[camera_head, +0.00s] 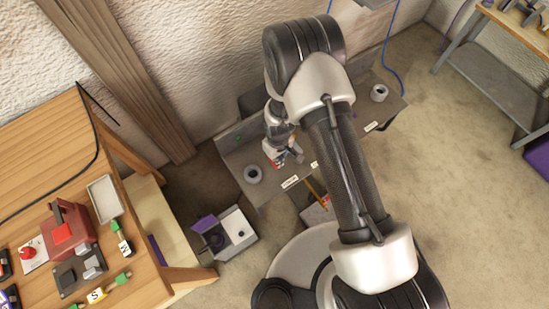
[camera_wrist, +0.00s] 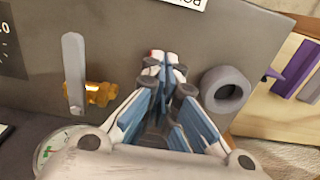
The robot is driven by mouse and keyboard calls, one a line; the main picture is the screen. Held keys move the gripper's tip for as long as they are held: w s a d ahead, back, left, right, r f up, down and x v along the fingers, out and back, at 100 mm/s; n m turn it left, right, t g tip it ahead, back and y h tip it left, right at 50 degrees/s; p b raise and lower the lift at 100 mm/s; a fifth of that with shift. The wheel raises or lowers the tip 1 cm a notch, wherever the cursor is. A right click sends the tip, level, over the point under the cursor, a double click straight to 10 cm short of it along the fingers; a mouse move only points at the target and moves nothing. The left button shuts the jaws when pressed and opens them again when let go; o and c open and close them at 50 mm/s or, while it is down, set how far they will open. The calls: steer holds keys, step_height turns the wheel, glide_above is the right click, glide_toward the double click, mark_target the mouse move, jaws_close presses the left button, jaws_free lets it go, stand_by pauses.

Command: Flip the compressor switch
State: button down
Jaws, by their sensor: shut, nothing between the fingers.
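My gripper (camera_head: 288,157) is over the grey bench by the wall in the head view. In the wrist view its fingers (camera_wrist: 165,62) are shut and empty, with their tips over a grey surface (camera_wrist: 125,30). A grey lever (camera_wrist: 74,70) and a brass fitting (camera_wrist: 102,93) are left of the fingers, apart from them. A dark grey ring (camera_wrist: 224,90) is to their right. A round gauge (camera_wrist: 58,147) shows partly at lower left. I cannot tell which part is the compressor switch; my arm hides part of the bench.
A wooden table (camera_head: 135,285) at left holds a red box (camera_head: 70,230), a white tray (camera_head: 104,199) and small parts. An open light-grey box (camera_head: 237,232) stands on the floor between. A grey shelf unit (camera_head: 490,75) is at upper right. Bare floor lies right of my arm.

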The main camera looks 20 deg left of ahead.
steer(key=shift+r+p, duration=1.35)
steer(key=shift+r, duration=1.15)
steer(key=w+d+r+m+t, duration=0.1)
steer(key=d+r, duration=0.2)
steer(key=r, duration=0.7)
steer(key=w+d+r+m, duration=0.2)
steer(key=d+r, duration=0.2)
steer(key=r, duration=0.6)
steer(key=w+d+r+m+t, duration=0.1)
steer(key=d+r, duration=0.2)
steer(key=r, duration=0.6)
steer(key=s+d+r+m+t, duration=0.1)
steer(key=s+d+r+m, duration=0.2)
steer(key=s+d+r, duration=0.4)
steer(key=s+d+r+m+t, duration=0.1)
steer(key=s+d+r+m, duration=0.2)
steer(key=s+d+r, duration=0.3)
steer(key=s+r, duration=0.4)
steer(key=s, duration=0.1)
steer(key=shift+s+d+t, duration=0.3)
steer(key=shift+s+d, duration=0.05)
steer(key=shift+d, duration=0.05)
